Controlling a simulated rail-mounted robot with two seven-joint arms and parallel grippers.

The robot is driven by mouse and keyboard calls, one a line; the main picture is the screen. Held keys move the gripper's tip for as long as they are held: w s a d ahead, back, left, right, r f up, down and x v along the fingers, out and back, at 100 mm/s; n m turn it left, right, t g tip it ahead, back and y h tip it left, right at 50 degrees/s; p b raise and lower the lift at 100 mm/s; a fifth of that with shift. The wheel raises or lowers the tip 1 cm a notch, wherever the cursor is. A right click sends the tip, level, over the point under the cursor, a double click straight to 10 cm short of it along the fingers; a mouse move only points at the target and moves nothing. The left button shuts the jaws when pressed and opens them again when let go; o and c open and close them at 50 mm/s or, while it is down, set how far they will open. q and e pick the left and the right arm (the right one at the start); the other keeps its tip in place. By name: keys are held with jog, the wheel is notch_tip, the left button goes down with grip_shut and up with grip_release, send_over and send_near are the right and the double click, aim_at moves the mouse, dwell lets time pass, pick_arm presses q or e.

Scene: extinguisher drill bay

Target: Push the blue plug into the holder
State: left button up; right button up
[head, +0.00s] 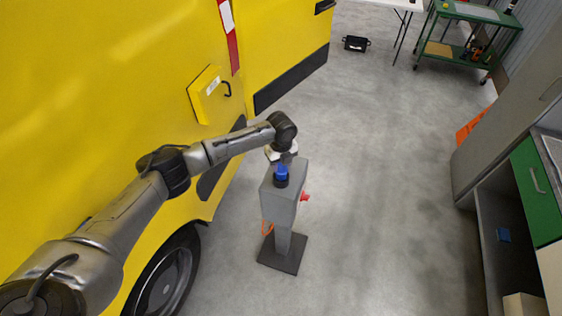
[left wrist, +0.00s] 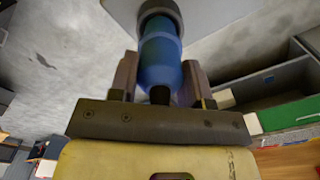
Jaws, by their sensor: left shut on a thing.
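The blue plug (head: 282,171) is at the top of a grey pedestal (head: 279,204), at the dark round holder (head: 281,182). In the left wrist view the blue plug (left wrist: 161,55) stands between my two fingers, its far end at the dark holder ring (left wrist: 158,8). How deep it sits in the ring cannot be told. My left gripper (head: 283,160) reaches in from behind the pedestal top and is shut on the plug; its fingers also show in the left wrist view (left wrist: 160,80). My right gripper is in neither view.
A yellow vehicle (head: 100,70) with an open yellow flap (head: 206,94) fills the left. The pedestal has a red part (head: 305,197) on its side and a dark base plate (head: 283,254). A grey cabinet (head: 500,115) stands right. The floor between is clear.

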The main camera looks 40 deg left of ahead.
pick_arm(q)
jog(key=shift+f+b, duration=0.7)
jog(key=shift+f, duration=0.65)
jog(key=o, duration=1.1)
notch_tip(320, 180, up, 14)
jog(key=shift+f, duration=0.1)
